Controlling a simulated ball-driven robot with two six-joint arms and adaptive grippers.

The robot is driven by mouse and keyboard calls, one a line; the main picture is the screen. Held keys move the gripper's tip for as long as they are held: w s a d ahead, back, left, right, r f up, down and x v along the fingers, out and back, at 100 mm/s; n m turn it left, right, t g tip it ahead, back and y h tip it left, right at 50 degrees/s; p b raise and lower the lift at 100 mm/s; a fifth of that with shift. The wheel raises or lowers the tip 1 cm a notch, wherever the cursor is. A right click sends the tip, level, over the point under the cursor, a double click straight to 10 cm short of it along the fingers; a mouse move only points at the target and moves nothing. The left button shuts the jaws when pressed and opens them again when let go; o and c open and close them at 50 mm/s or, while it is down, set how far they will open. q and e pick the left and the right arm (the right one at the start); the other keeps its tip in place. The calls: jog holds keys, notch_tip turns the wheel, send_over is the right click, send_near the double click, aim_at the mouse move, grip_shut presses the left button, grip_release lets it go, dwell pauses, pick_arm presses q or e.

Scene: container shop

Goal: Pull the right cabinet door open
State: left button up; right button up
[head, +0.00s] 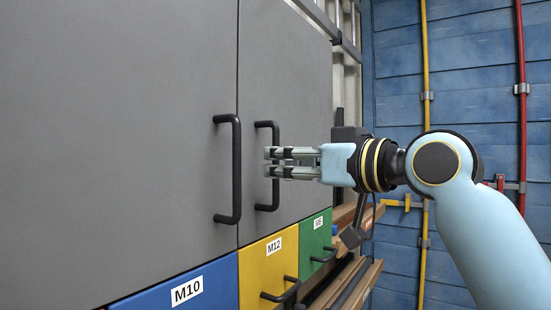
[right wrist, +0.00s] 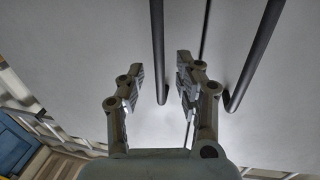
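The right cabinet door (head: 290,80) is grey and looks shut, level with the left door (head: 140,90). Its black vertical bar handle (head: 275,135) stands by the seam between the doors. My right gripper (head: 270,162) reaches in from the right, its fingertips overlapping the handle's middle in the head view. In the right wrist view my right gripper (right wrist: 160,80) is open, and the right door's handle (right wrist: 157,40) runs between its fingers. I cannot tell whether either finger touches the bar. My left gripper is not in view.
The left door's handle (head: 236,170) is close by, and shows right of the fingers in the right wrist view (right wrist: 252,62). Below are a blue drawer (head: 150,300), a yellow drawer (head: 258,265) and a green drawer (head: 315,235) with handles. A blue wall (head: 480,60) with pipes stands behind.

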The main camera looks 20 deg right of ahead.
jog(key=shift+x, duration=1.45)
grip_shut()
